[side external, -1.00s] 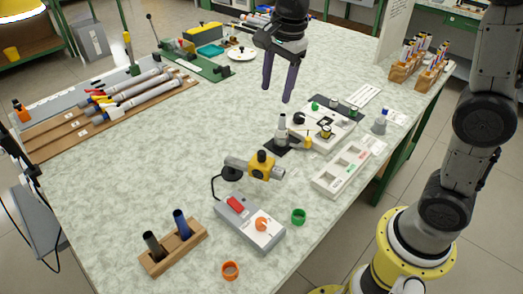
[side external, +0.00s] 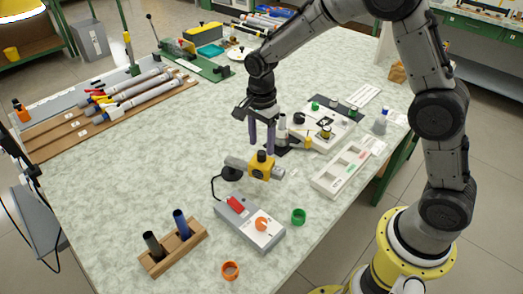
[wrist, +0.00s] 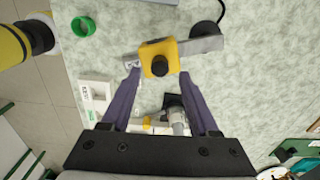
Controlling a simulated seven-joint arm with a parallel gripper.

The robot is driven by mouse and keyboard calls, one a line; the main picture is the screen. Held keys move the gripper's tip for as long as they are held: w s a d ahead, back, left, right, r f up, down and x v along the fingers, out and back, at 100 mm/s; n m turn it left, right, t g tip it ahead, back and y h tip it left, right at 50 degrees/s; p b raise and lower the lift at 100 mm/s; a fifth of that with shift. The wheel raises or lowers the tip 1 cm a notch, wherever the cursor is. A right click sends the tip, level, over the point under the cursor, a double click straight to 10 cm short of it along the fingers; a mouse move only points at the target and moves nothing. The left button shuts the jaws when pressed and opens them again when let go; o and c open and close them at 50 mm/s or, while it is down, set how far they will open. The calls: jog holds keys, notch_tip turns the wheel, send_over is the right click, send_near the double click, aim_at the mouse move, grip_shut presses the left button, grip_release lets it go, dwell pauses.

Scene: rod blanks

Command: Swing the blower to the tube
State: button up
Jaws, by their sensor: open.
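The blower appears to be the grey barrel with a yellow block (side external: 262,168) and black knob, on a round black base with a cable. In the wrist view the yellow block (wrist: 150,52) lies just beyond and between my fingertips. My gripper (side external: 262,154) is open, its purple fingers pointing down close above the block; contact cannot be told. Which thing is the tube is unclear. A grey upright piece (side external: 283,127) on a black plate stands just behind, partly hidden by my gripper. A blue tube (side external: 181,224) and a black tube (side external: 153,246) stand in a wooden block.
A grey control box (side external: 248,226) with a red switch and orange knob is in front. A green ring (side external: 299,216) and an orange ring (side external: 230,270) lie near it. A white compartment tray (side external: 343,170) stands right. The table's left middle is clear.

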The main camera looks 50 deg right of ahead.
aim_at(261, 152)
jog(key=shift+f, duration=1.85)
grip_shut()
